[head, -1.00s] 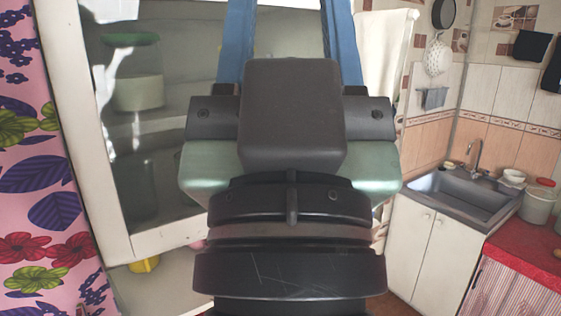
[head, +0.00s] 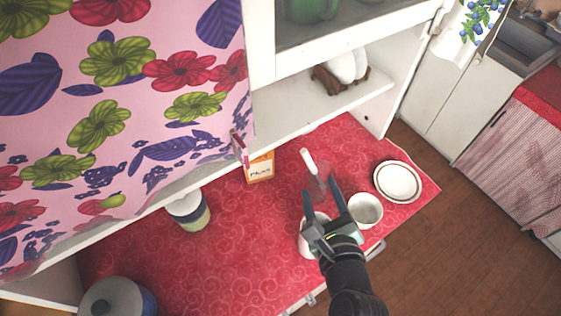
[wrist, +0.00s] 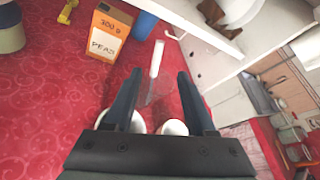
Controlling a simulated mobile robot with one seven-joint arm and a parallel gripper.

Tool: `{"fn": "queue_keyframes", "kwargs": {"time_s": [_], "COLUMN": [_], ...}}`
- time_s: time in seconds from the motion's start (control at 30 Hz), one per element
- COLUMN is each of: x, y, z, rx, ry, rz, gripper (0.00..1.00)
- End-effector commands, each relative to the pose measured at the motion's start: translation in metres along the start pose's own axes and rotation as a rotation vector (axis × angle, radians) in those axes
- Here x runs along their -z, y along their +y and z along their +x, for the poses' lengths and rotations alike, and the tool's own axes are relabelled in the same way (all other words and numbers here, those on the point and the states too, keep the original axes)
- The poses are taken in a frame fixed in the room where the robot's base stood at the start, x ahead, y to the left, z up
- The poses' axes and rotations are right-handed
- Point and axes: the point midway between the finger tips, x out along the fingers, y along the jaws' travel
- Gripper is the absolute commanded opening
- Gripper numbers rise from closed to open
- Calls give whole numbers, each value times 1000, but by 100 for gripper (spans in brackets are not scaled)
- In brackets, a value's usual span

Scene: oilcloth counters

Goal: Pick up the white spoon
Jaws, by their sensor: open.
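A utensil with a white handle (head: 309,160) lies on the red counter cloth, and it also shows in the wrist view (wrist: 156,58). Its other end looks grey and see-through, and I cannot tell whether it is a spoon. My gripper (head: 321,187) is open and empty, pointing toward it, with fingers on either side of its grey end in the picture. In the wrist view my gripper (wrist: 158,74) has the white handle beyond and between its fingertips. I cannot tell the height gap.
A white bowl (head: 366,209) and a white cup (head: 305,243) stand beside my gripper. Stacked plates (head: 398,181) are at the right edge. A peas box (head: 260,168) and a jar (head: 188,211) stand left. A cabinet wall (head: 378,112) rises behind.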

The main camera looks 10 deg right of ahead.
Motion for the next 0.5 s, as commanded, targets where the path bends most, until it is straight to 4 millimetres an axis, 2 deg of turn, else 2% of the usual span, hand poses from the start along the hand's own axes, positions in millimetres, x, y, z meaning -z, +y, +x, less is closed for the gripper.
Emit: {"fn": "queue_keyframes", "kwargs": {"time_s": [0.03, 0.17, 0.5], "x": [11, 19, 19], "y": [4, 8, 8], "z": [-4, -1, 54], "rx": [-6, -12, -13], "ry": [19, 32, 29], "rz": [57, 120, 119], "gripper": [56, 56, 56]}}
